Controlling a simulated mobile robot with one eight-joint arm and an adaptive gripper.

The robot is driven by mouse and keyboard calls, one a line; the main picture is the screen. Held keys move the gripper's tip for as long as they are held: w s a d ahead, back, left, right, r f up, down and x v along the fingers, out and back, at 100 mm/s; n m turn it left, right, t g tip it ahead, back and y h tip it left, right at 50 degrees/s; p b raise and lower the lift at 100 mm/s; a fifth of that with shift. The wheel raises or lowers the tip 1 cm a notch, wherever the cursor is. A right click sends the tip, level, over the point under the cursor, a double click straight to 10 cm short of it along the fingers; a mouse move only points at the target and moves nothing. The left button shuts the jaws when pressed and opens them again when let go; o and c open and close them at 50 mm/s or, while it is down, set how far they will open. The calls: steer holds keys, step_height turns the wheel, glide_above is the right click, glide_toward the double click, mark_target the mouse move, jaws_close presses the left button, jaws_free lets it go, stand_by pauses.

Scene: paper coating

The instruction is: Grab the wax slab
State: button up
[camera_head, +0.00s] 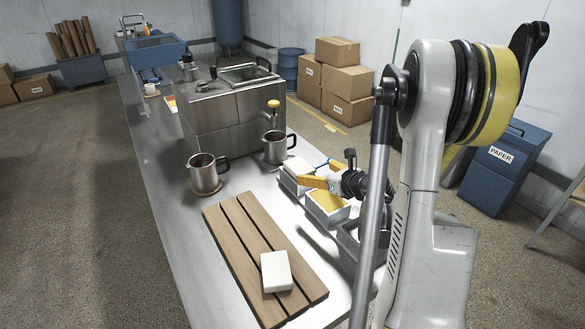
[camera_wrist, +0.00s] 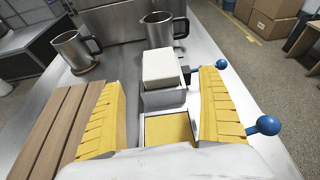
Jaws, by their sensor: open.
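A white slab (camera_head: 297,172) sits in a metal tray on the steel table; in the wrist view it shows as a white block (camera_wrist: 161,68) ahead of and between my fingers. A second tray, nearer, holds a yellow slab (camera_head: 329,204), seen low between the fingers in the wrist view (camera_wrist: 168,128). Another white slab (camera_head: 276,270) lies on a slatted wooden board. I cannot tell for sure which is the wax slab. My gripper (camera_head: 312,182), with yellow ribbed fingers, is open and empty above the trays, also in the wrist view (camera_wrist: 162,80).
Two metal mugs, one on the left (camera_head: 205,174) and one on the right (camera_head: 275,147), stand behind the wooden board (camera_head: 236,235). A steel tank (camera_head: 232,105) stands beyond them. Blue knobs (camera_wrist: 265,125) stick out right of the trays. The table's left strip is clear.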

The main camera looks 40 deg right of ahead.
mark_target(302, 168)
steer(key=b+x, duration=0.4)
steer(key=x, duration=0.6)
steer(key=shift+w+a+f, duration=0.1)
steer(key=shift+w+f, duration=0.15)
steer(key=shift+f, duration=0.1)
steer(key=shift+r, duration=0.15)
steer(key=c, duration=1.4)
